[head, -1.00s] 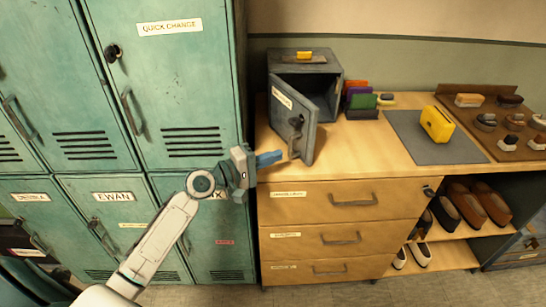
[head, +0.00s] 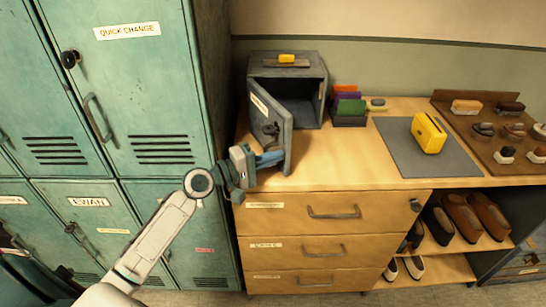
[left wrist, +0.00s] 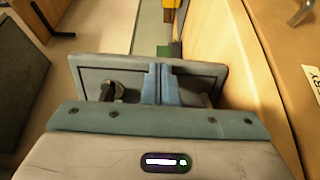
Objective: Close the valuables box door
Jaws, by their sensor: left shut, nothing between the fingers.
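The grey valuables box (head: 318,85) stands on the wooden dresser, its dark inside showing. Its door (head: 262,112) hangs open toward the front, with a pale label and a dark knob (head: 270,129) on its outer face. My left gripper (head: 271,159) is shut and empty, its blue fingers at the lower part of the door's outer face. In the left wrist view the shut fingers (left wrist: 160,84) overlap the door (left wrist: 204,82), with the knob to their left. I cannot tell whether they touch it. My right gripper is not in view.
Green lockers (head: 150,90) stand close on the left. Right of the box are coloured holders (head: 347,106), a grey mat (head: 400,143) with a yellow object (head: 428,133), and a brown board with brushes (head: 468,106). Shoes fill the shelves below right.

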